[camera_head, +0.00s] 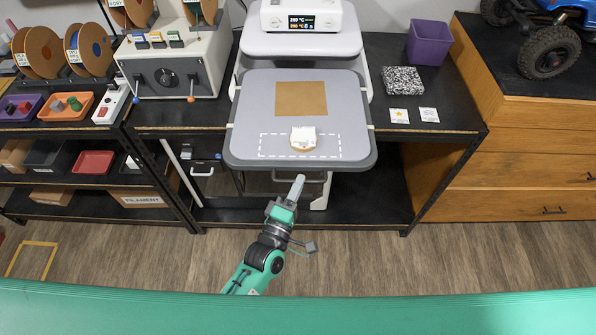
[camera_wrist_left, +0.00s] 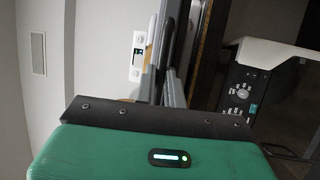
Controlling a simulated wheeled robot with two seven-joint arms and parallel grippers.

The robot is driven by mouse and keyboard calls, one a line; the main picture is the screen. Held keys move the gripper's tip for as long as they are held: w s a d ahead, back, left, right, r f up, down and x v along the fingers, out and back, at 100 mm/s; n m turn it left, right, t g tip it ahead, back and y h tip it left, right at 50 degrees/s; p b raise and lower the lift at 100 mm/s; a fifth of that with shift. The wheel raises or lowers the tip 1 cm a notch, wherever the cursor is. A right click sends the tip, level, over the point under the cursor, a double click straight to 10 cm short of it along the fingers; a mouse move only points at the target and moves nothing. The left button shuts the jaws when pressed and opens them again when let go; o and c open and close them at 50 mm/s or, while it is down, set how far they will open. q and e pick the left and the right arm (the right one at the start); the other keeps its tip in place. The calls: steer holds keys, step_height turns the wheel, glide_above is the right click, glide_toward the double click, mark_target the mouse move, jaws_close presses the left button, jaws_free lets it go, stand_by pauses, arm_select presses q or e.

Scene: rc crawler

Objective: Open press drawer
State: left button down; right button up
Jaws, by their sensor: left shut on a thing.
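The heat press (camera_head: 300,22) stands on the black bench, with its white head and display at the back. Its grey lower platen (camera_head: 350,140) reaches out in front of the head. The contact itself is too small to make out. The left wrist view shows the green gripper body (camera_wrist_left: 150,150) close up beside the edges of the press (camera_wrist_left: 178,75). My right gripper is not in view.
A tan sheet (camera_head: 301,98) and a small white piece (camera_head: 303,138) lie on the platen. A black unit with a pale handle (camera_head: 202,171) sits below to the left. Wooden drawers (camera_head: 540,175) stand at right. The floor (camera_head: 400,260) in front is clear.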

arm_select(q)
steer(key=shift+s, duration=1.15)
steer(key=c, duration=1.5)
jaws_free()
steer(key=shift+b+v, duration=2.5)
steer(key=shift+v, duration=4.4)
